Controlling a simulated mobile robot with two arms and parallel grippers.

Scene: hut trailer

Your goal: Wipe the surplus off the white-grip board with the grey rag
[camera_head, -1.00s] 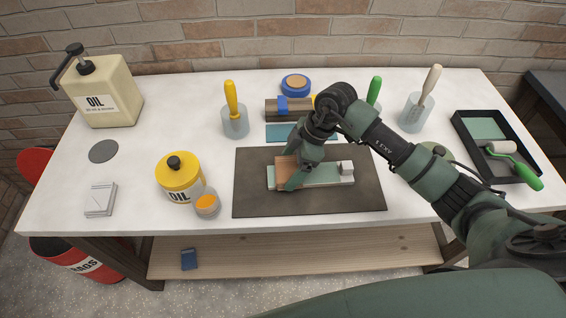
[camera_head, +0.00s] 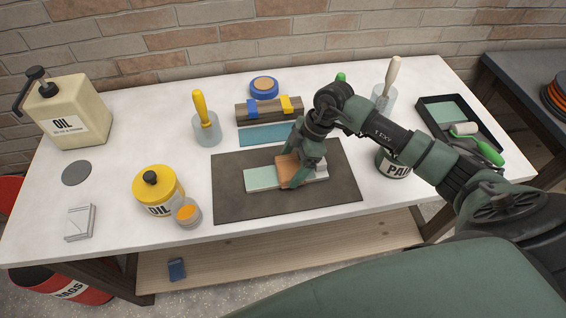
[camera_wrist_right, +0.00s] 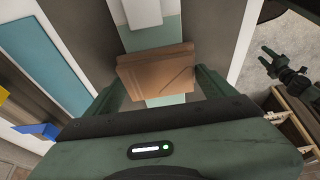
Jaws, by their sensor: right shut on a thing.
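The board (camera_head: 262,178) is a pale green strip lying flat on a dark mat (camera_head: 232,204). Its white grip (camera_head: 321,169) is at the right end; it shows at the top of the right wrist view (camera_wrist_right: 143,12). My right gripper (camera_head: 290,178) is shut on a brown folded pad (camera_wrist_right: 155,68), which lies across the board near the grip. The pad looks brown, not grey, and hides the board beneath it. A grey folded cloth (camera_head: 80,222) lies at the table's left. My left gripper (camera_wrist_right: 266,62) shows only in the right wrist view, fingers apart and empty.
A yellow oil tin (camera_head: 157,188) and small orange-filled cup (camera_head: 187,214) stand left of the mat. A paint can (camera_head: 394,164) is at its right, partly behind my arm. A clamped wood block (camera_head: 268,110) and teal strip (camera_head: 265,134) lie behind.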

